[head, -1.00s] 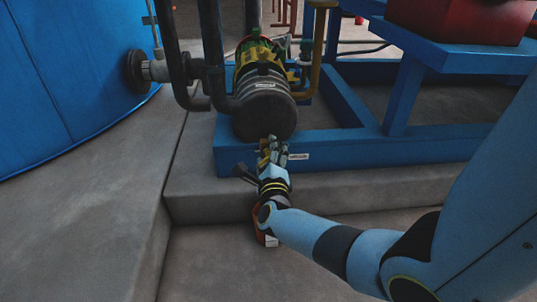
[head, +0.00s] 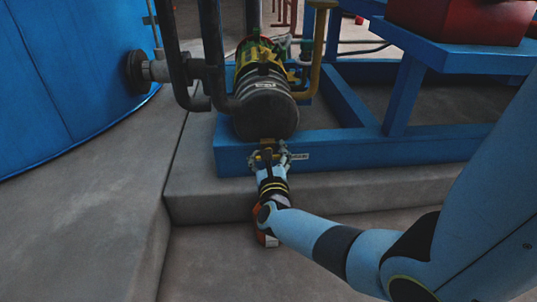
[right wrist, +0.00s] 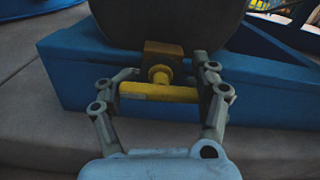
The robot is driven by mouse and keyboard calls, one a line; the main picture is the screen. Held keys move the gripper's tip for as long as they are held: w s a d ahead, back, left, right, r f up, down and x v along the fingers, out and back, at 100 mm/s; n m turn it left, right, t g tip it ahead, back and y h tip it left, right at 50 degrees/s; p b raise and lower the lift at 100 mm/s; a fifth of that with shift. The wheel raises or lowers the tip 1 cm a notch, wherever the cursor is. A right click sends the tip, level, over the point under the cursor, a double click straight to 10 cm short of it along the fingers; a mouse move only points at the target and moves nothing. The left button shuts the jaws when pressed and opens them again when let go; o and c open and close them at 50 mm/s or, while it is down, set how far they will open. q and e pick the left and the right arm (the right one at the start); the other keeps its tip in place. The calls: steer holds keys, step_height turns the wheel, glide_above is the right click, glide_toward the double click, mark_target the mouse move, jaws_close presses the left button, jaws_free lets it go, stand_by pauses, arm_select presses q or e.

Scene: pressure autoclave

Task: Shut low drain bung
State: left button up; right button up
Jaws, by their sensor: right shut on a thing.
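The low drain bung (right wrist: 160,92) has a yellow T-shaped handle with its bar lying level in the right wrist view. Its short stem runs into a brown block (right wrist: 163,52) under the dark rounded vessel end (right wrist: 170,20). My right gripper (right wrist: 165,80) is shut on the handle, one finger at each end of the bar. In the head view my right gripper (head: 268,155) is just below the dark vessel (head: 265,110), at the blue frame, and largely hides the bung. My left gripper is not in view.
A blue steel frame (head: 390,148) stands on a concrete plinth (head: 350,188) around the vessel. Dark pipes (head: 212,60) rise at its left, and a yellow pipe (head: 318,50) at its right. A large blue tank (head: 65,80) fills the far left. The floor at left is clear.

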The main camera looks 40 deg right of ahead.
steer(key=shift+s+f, duration=0.15)
stand_by(0.4)
steer(key=o, duration=1.3)
steer(key=v, duration=1.2)
steer(key=shift+a, duration=0.1)
